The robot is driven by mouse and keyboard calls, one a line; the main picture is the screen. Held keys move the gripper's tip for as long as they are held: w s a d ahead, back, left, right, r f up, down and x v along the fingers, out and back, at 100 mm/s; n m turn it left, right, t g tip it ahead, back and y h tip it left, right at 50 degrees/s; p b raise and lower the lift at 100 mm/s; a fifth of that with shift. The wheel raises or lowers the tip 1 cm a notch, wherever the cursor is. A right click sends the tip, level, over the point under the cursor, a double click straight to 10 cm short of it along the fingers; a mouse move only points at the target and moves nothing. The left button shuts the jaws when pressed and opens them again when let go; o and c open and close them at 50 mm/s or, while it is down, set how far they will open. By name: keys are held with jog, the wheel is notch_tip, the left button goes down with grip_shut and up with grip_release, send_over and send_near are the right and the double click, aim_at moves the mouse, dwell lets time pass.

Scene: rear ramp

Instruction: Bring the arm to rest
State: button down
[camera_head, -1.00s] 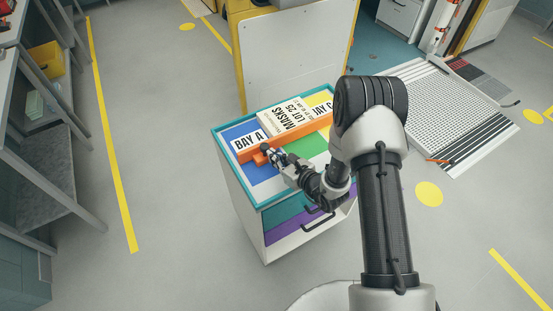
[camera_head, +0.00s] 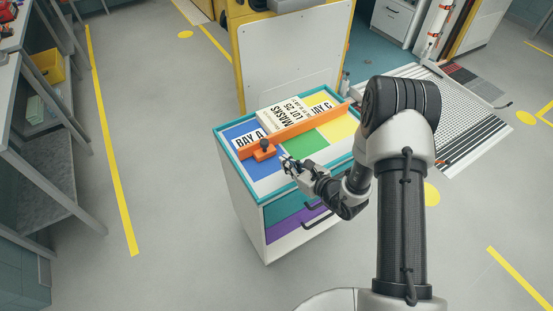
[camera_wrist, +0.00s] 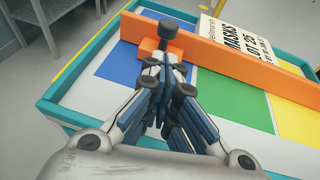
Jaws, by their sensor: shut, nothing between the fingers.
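My gripper (camera_head: 287,163) is shut and empty, held over the near edge of the cabinet top. In the wrist view its fingertips (camera_wrist: 168,62) are together, in line with the dark knob of an orange bar. The orange bar (camera_head: 300,126) lies across the cabinet top (camera_head: 256,193), and its knob (camera_head: 264,144) stands up from a short block at the left end. In the head view the gripper is apart from the knob, on the near side of it. My arm is bent and reaches in from the right.
A box labelled MASKS LOT 25 (camera_head: 284,114) sits behind the bar, beside the BAY A label (camera_head: 249,139). Blue, green and yellow fields mark the top. A ribbed ramp (camera_head: 450,115) lies at right. Shelving (camera_head: 40,130) stands at far left. The floor between is clear.

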jog(key=v, duration=0.3)
jog(key=p+v, duration=0.1)
jog(key=v, duration=0.1)
jog(key=shift+d, duration=0.5)
jog(key=shift+r, duration=0.1)
